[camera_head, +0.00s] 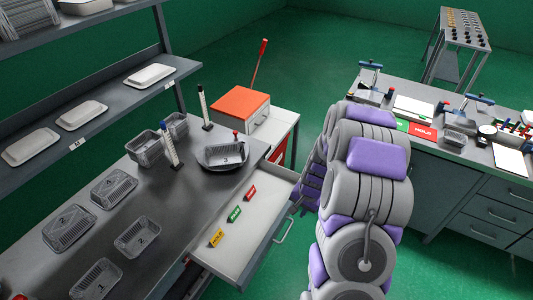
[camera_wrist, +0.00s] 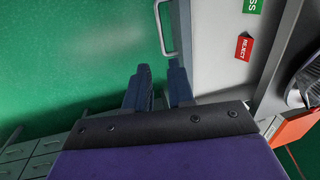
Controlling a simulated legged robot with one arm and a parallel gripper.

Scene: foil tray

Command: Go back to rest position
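My arm, grey with purple pads, stands folded at the right of the workbench in the head view. My gripper (camera_wrist: 158,82) shows in the wrist view with two dark blue fingers a little apart and nothing seen between them. It is beside the open drawer (camera_head: 232,240), close to the drawer's handle (camera_wrist: 165,30); whether it touches the handle I cannot tell. In the head view the arm mostly hides the gripper. The drawer holds a yellow HOLD tag (camera_head: 216,238), a green tag (camera_head: 234,214) and a red tag (camera_head: 250,192).
Several foil trays lie on the dark bench; one marked 3 (camera_head: 225,155) sits on a round black dish. An orange-topped box (camera_head: 240,104) stands at the bench's far end. A second bench (camera_head: 475,165) stands to the right of my arm. Green floor (camera_head: 300,65) lies open behind.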

